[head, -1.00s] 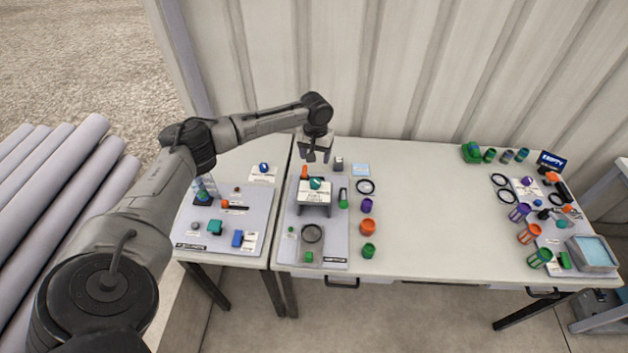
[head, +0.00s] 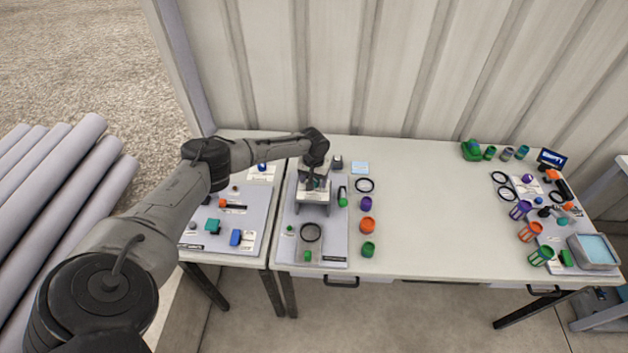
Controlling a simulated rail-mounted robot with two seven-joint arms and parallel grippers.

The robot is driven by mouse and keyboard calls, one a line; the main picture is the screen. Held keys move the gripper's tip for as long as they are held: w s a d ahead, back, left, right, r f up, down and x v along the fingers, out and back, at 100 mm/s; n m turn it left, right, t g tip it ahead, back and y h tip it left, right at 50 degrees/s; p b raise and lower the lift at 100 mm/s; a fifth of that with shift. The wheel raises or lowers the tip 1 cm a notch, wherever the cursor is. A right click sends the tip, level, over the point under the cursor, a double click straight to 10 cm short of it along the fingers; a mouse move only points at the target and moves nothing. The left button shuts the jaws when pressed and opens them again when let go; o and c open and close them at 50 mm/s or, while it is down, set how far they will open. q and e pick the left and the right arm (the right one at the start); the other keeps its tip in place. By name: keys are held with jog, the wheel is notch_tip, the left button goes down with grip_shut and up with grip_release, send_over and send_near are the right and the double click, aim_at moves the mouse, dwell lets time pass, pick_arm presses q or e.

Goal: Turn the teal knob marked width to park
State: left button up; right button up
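The teal knob (head: 315,184) sits on top of a small raised white and grey stand (head: 313,197) on the middle grey panel. My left gripper (head: 314,186) points down over the stand, with its fingers at the knob and hiding most of it. The fingers seem to be on either side of the knob, but I cannot tell whether they touch it. Any marking on the knob is too small to read. My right gripper is not in view.
The table's middle (head: 430,220) is clear. Another panel with a blue block (head: 236,238) lies left.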

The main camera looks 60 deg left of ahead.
pick_arm(q)
jog(key=shift+f, duration=0.1)
jog(key=shift+c, duration=0.6)
jog(key=c, duration=0.8)
